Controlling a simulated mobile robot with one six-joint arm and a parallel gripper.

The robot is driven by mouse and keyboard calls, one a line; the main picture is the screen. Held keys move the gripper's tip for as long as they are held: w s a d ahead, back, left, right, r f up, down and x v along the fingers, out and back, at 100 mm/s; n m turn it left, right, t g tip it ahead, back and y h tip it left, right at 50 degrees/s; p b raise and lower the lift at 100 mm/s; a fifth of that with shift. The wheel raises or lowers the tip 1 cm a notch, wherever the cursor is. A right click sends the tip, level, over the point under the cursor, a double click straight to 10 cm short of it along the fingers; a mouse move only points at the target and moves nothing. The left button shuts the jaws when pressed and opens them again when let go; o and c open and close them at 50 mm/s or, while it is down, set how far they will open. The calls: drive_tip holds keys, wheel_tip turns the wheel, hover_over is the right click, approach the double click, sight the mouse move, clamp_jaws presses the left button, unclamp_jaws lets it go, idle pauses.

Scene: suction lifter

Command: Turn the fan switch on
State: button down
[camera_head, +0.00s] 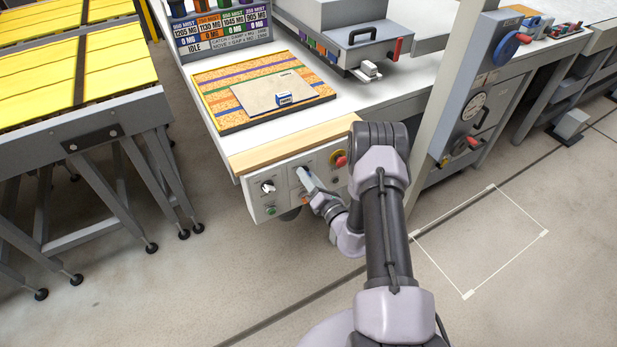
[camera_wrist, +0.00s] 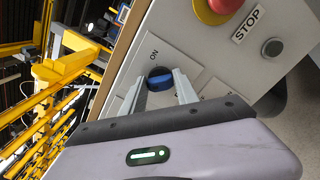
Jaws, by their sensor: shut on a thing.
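A blue switch knob (camera_wrist: 159,79) sits on the grey control panel (camera_wrist: 215,65) in the wrist view, with the label "ON" just above it. I take it to be the fan switch, but no fan label is readable. My gripper (camera_wrist: 161,87) is closed on the knob, one finger on each side. In the head view my gripper (camera_head: 303,178) reaches the front panel (camera_head: 287,201) of the white bench and hides the knob. The knob's exact turn angle is hard to tell.
A red stop button (camera_wrist: 222,4) on a yellow ring, a STOP label and a grey button (camera_wrist: 271,47) are close to the knob. A white selector (camera_head: 268,186) and green button (camera_head: 271,210) are to the left on the panel. A wooden edge (camera_head: 290,145) lies above.

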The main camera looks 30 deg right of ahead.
drive_tip(key=shift+f+m+p, duration=0.15)
drive_tip(key=shift+m+p, duration=0.35)
drive_tip(key=shift+m, duration=3.9)
drive_tip(key=shift+f+m+p, duration=0.1)
drive_tip(key=shift+m+p, duration=0.35)
drive_tip(key=shift+m, duration=3.95)
drive_tip(key=c, duration=1)
unclamp_jaws()
drive_tip(key=shift+o, duration=0.2)
